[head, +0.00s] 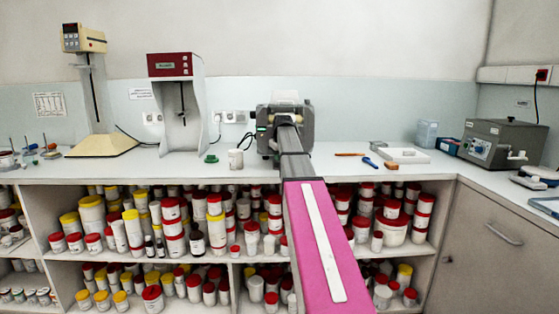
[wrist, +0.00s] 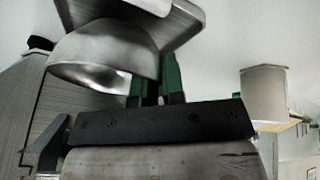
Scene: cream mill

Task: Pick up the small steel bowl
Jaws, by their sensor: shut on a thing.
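The small steel bowl (wrist: 105,55) shows in the upper left of the wrist view, with its shiny curved wall and its rim facing down in the picture. My gripper (wrist: 155,84) has green fingers at the right side of the bowl. It is shut on the bowl's edge; the exact contact is partly hidden. In the head view my arm reaches forward to the grey machine at the back of the bench, and the gripper and bowl are hidden behind the arm.
The grey machine (head: 298,113) stands directly around the arm's end. A white cup (head: 235,159) stands to its left and also shows in the wrist view (wrist: 264,95). A white tray (head: 407,155) and small tools lie to the right. Shelves of jars are below the bench.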

